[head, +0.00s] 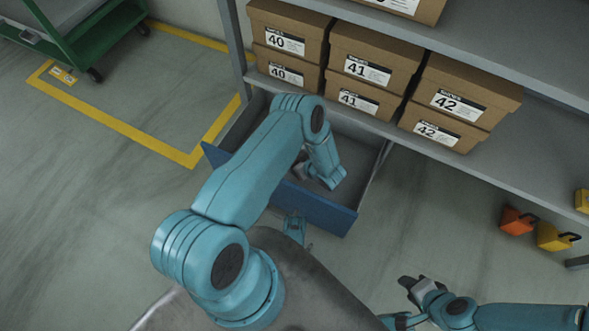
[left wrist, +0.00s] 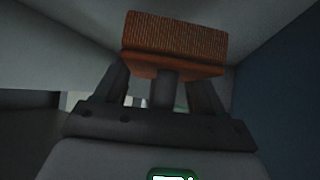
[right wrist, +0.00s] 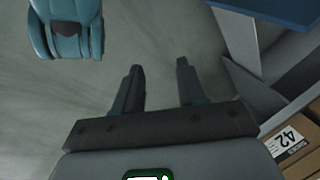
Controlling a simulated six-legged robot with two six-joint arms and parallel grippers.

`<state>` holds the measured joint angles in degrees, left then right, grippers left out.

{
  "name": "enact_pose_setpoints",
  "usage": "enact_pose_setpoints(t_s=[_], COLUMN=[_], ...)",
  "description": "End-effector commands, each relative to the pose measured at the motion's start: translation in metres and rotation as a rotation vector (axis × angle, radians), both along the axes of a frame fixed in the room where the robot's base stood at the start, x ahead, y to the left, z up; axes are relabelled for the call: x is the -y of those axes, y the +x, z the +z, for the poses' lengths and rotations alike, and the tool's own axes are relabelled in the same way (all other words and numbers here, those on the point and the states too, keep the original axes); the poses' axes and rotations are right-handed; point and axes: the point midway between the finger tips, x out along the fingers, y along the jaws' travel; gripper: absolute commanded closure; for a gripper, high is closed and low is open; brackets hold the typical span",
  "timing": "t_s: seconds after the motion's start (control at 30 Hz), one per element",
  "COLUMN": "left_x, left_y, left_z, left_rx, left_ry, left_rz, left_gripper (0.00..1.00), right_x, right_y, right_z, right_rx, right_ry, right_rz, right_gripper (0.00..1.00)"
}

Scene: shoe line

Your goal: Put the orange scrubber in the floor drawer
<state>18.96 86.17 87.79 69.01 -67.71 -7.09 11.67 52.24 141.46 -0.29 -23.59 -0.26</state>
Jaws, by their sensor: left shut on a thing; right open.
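The orange scrubber (left wrist: 175,38) is a ribbed block between the fingers of my left gripper (left wrist: 165,88), which is shut on it. In the head view my left arm reaches into the open floor drawer (head: 318,206), which has a blue front and sits below the shelf. The scrubber is hidden there behind my arm. The left wrist view shows drawer walls (left wrist: 285,95) around the scrubber; whether it touches the bottom cannot be told. My right gripper (head: 409,284) is open and empty, to the right of the drawer; the right wrist view shows its fingers (right wrist: 160,80) apart.
Shoe boxes (head: 372,66) stand stacked on the grey shelf (head: 545,105) above the drawer. An orange block (head: 517,221) and a yellow block (head: 555,237) are at the right. A green cart (head: 85,30) stands at the back left.

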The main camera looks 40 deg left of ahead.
Motion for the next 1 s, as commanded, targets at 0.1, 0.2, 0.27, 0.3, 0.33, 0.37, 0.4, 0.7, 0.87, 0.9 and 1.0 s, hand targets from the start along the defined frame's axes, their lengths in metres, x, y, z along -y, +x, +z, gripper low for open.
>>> enact_pose_setpoints(t_s=[0.1, 0.2, 0.27, 0.3, 0.33, 0.37, 0.4, 0.7, 0.87, 0.9, 1.0], left_x=[-0.001, -0.002, -0.003, -0.003, -0.003, -0.004, -0.004, -0.004, -0.004, -0.004, -0.004], left_y=[0.001, 0.001, 0.000, 0.000, 0.000, 0.000, 0.000, 0.001, 0.001, 0.001, 0.001], left_z=[-0.012, -0.021, -0.031, -0.038, -0.044, -0.049, -0.054, -0.054, -0.056, -0.056, -0.056], left_rx=[0.001, 0.000, -0.001, -0.001, -0.001, 0.000, -0.001, 0.000, 0.002, 0.001, 0.001], left_ry=[0.001, 0.000, 0.000, 0.000, 0.000, 0.000, 0.000, 0.000, 0.000, 0.000, 0.000], left_rz=[-0.001, 0.000, 0.001, 0.001, 0.002, 0.003, 0.002, 0.001, 0.001, 0.001, 0.001], left_gripper=[0.92, 0.92, 0.92, 0.92, 0.92, 0.92, 0.92, 0.92, 0.08, 0.05, 0.05], right_x=[0.001, 0.001, 0.002, 0.003, 0.003, 0.003, 0.004, 0.004, 0.004, 0.004, 0.004], right_y=[0.005, 0.007, 0.010, 0.013, 0.015, 0.018, 0.020, 0.022, 0.021, 0.021, 0.021], right_z=[-0.007, -0.011, -0.017, -0.021, -0.024, -0.027, -0.029, -0.027, -0.027, -0.027, -0.027], right_rx=[0.015, 0.024, 0.034, 0.044, 0.052, 0.059, 0.066, 0.073, 0.072, 0.072, 0.072], right_ry=[-0.003, -0.005, -0.007, -0.008, -0.010, -0.012, -0.013, -0.014, -0.014, -0.014, -0.014], right_rz=[-0.001, -0.002, -0.004, -0.005, -0.007, -0.008, -0.009, -0.009, -0.009, -0.009, -0.009], right_gripper=[0.60, 0.60, 0.60, 0.60, 0.60, 0.60, 0.60, 0.60, 0.60, 0.60, 0.60])
